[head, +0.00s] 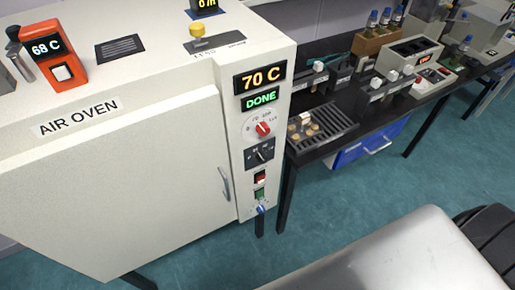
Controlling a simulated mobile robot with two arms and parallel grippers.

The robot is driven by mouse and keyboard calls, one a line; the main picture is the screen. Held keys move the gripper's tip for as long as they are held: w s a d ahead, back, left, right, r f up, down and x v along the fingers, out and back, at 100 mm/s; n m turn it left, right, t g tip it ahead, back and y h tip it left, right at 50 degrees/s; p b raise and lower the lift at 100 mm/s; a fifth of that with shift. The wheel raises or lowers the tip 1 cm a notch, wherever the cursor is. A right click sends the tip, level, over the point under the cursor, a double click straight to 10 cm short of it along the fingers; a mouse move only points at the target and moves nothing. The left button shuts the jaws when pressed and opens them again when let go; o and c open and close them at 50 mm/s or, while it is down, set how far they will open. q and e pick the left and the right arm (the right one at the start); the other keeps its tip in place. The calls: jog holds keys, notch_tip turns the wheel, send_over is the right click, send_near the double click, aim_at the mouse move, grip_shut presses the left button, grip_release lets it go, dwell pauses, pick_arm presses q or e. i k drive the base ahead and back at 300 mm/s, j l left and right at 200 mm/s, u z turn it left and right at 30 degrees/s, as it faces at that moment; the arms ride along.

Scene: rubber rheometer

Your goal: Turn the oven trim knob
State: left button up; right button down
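The air oven (120,170) is a large cream box on the left with its door closed. Its control column shows an orange "70 C" display (263,76) and a green "DONE" display (259,99). Below is a red knob (263,129) on a white numbered dial. Under it sit a black selector (261,154), a red switch (260,177) and a green switch (259,194). At the bottom is a small blue knob (261,209) on a pale plate. No label naming the trim knob is readable. Neither of my grippers is in view.
The door handle (224,184) sticks out left of the controls. An orange "68 C" meter (55,52) stands on the oven top. A black bench (330,148) with a rack and instruments adjoins on the right.

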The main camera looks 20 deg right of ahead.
aim_at(261, 208)
jog(key=z, duration=0.7)
